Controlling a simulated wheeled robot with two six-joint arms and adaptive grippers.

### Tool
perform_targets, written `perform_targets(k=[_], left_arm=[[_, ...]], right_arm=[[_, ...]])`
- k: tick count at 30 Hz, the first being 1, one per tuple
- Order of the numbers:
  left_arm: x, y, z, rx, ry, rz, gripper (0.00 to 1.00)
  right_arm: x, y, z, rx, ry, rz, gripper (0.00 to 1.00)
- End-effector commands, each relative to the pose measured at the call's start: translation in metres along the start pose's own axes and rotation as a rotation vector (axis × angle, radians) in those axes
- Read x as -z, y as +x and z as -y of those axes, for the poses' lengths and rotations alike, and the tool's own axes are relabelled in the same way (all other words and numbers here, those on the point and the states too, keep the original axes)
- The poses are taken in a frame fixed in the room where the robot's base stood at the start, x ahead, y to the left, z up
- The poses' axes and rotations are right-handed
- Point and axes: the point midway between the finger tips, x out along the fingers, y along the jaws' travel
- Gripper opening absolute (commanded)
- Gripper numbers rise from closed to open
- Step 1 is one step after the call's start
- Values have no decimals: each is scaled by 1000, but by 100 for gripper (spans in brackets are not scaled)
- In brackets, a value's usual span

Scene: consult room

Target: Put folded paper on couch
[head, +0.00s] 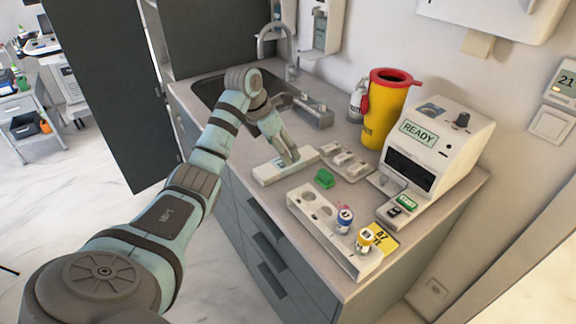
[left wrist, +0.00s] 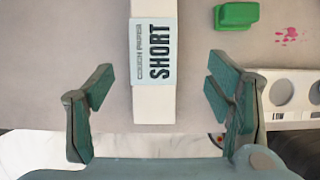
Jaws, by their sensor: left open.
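The folded paper (left wrist: 153,108) is a long white strip with a pale blue label reading "COUCH PAPER SHORT". It lies on the counter, and in the head view (head: 268,175) it is partly covered by my left gripper (head: 286,157). In the left wrist view my left gripper (left wrist: 160,90) is open, with one finger on each side of the strip and a gap between each finger and the paper. I cannot tell how high the fingers are above the counter. I do not clearly see a couch. My right gripper is not in view.
A green block (head: 324,178) lies beside the paper. A white device reading READY (head: 440,135), a yellow bin (head: 384,115) and a sink (head: 215,88) also occupy the counter (head: 262,203).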

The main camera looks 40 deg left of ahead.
Motion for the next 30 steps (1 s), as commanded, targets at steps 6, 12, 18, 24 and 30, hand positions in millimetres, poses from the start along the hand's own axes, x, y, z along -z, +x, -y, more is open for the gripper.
perform_targets(k=[6, 12, 18, 24, 30], left_arm=[[1, 35, -5, 3, -1, -2, 73], [1, 59, -6, 0, 2, 0, 73], [1, 59, -6, 0, 3, 1, 67], [1, 58, -6, 0, 2, 1, 35], [0, 58, -6, 0, 2, 2, 22]], right_arm=[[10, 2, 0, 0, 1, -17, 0], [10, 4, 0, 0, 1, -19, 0], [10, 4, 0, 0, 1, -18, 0], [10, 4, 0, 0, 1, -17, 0], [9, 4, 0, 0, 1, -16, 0]])
